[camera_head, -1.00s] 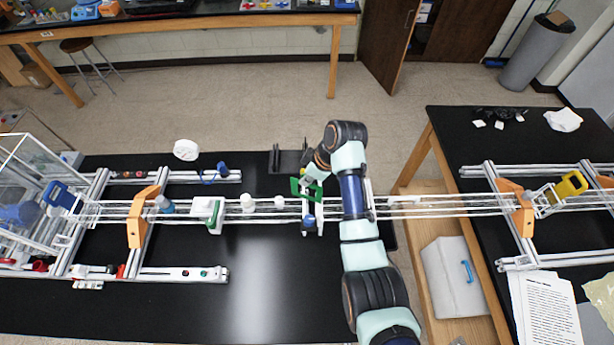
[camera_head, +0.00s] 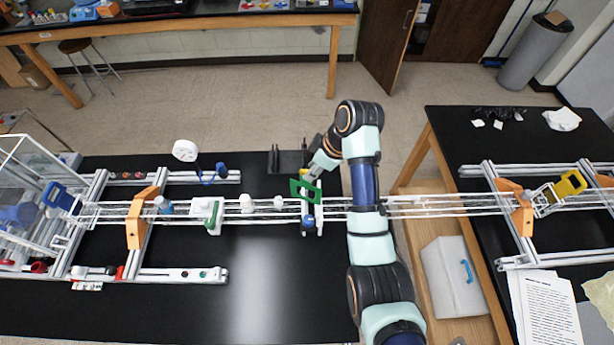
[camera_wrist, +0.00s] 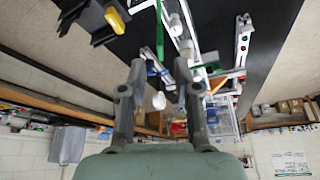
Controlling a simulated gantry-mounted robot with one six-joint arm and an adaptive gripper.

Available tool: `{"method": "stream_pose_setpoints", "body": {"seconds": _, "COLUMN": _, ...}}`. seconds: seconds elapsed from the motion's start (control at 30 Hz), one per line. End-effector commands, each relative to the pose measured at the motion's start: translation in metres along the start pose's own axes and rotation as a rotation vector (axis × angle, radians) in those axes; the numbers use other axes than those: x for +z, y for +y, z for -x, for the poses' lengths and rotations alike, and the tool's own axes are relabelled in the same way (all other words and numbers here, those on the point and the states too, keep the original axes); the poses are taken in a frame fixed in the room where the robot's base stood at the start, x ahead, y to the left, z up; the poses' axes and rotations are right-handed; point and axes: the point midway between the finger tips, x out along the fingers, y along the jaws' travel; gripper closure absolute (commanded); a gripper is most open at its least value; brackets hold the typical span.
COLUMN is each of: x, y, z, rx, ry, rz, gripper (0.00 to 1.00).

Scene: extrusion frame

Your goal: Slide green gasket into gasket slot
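The green gasket (camera_head: 305,190), a flat frame with an opening, stands tilted at the white bracket with a blue part (camera_head: 308,222) on the rails. In the wrist view the gasket (camera_wrist: 160,30) shows nearly edge-on as a green strip beyond my fingertips. My gripper (camera_wrist: 160,72) is open, its two fingers apart with nothing held between them. In the head view my gripper (camera_head: 313,172) is just behind and above the gasket, apart from it as far as I can tell. The gasket slot is not clearly visible, and I cannot tell how the gasket's lower edge sits.
A black holder (camera_head: 287,160) with a yellow piece (camera_head: 304,171) stands behind the gasket. White knobs (camera_head: 247,203) and a white block with green (camera_head: 207,214) sit along the rails to the left. The black tabletop in front (camera_head: 265,300) is clear.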

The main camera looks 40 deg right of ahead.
Motion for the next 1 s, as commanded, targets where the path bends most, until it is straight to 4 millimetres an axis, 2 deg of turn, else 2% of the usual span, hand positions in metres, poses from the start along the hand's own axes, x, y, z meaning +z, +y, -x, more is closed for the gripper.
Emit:
{"method": "stream_pose_setpoints", "body": {"seconds": 0.03, "x": 0.0, "y": 0.001, "z": 0.014, "rx": 0.006, "ry": 0.003, "rz": 0.002, "gripper": 0.69}}
{"method": "stream_pose_setpoints", "body": {"seconds": 0.2, "x": -0.004, "y": 0.0, "z": 0.058, "rx": 0.0, "ry": 0.0, "rz": 0.0, "gripper": 0.69}}
{"method": "stream_pose_setpoints", "body": {"seconds": 0.33, "x": -0.002, "y": 0.0, "z": 0.067, "rx": -0.001, "ry": 0.0, "rz": 0.0, "gripper": 0.69}}
{"method": "stream_pose_setpoints", "body": {"seconds": 0.87, "x": -0.004, "y": -0.003, "z": 0.063, "rx": 0.006, "ry": 0.002, "rz": 0.0, "gripper": 0.69}}
{"method": "stream_pose_setpoints", "body": {"seconds": 0.97, "x": -0.028, "y": -0.029, "z": 0.044, "rx": 0.064, "ry": 0.024, "rz": -0.019, "gripper": 0.69}}
{"method": "stream_pose_setpoints", "body": {"seconds": 1.0, "x": -0.045, "y": -0.05, "z": 0.034, "rx": 0.106, "ry": 0.047, "rz": -0.034, "gripper": 0.69}}
